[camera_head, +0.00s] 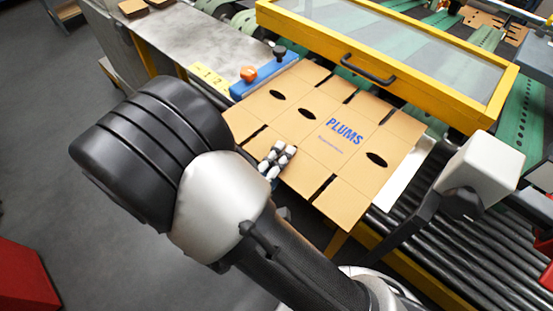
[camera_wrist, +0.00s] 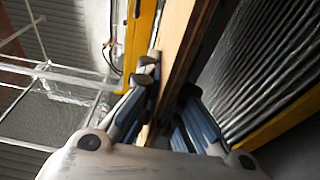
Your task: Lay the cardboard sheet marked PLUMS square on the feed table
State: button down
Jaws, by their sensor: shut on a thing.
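The cardboard sheet marked PLUMS (camera_head: 330,157) is a flat tan blank with slots and dark oval holes. In the head view it lies over the feed table area, rotated in the picture, with its blue print facing up. My gripper (camera_head: 276,160) is at the sheet's near edge, mostly behind my arm. In the wrist view my gripper (camera_wrist: 165,112) has its fingers on both sides of the sheet's edge (camera_wrist: 177,45), shut on it. The feed table's surface under the sheet is mostly hidden; a pale strip (camera_head: 402,172) shows past the sheet's right edge.
A yellow-framed clear guard (camera_head: 385,50) with a black handle stands just behind the sheet. A blue block with an orange knob (camera_head: 249,73) is by its upper left corner. Black rollers (camera_head: 440,250) lie at the lower right. A grey metal table (camera_head: 200,45) is at the upper left.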

jog(key=shift+w+d+f, duration=0.2)
jog(key=shift+w, duration=0.05)
jog(key=shift+f+b, duration=0.4)
jog(key=shift+f, duration=0.05)
jog(key=c, duration=2.2)
grip_release()
jog(key=shift+f, duration=0.1)
jog(key=o, duration=0.5)
jog(key=shift+o, duration=0.3)
jog(key=o, duration=0.8)
jog(key=shift+o, duration=0.2)
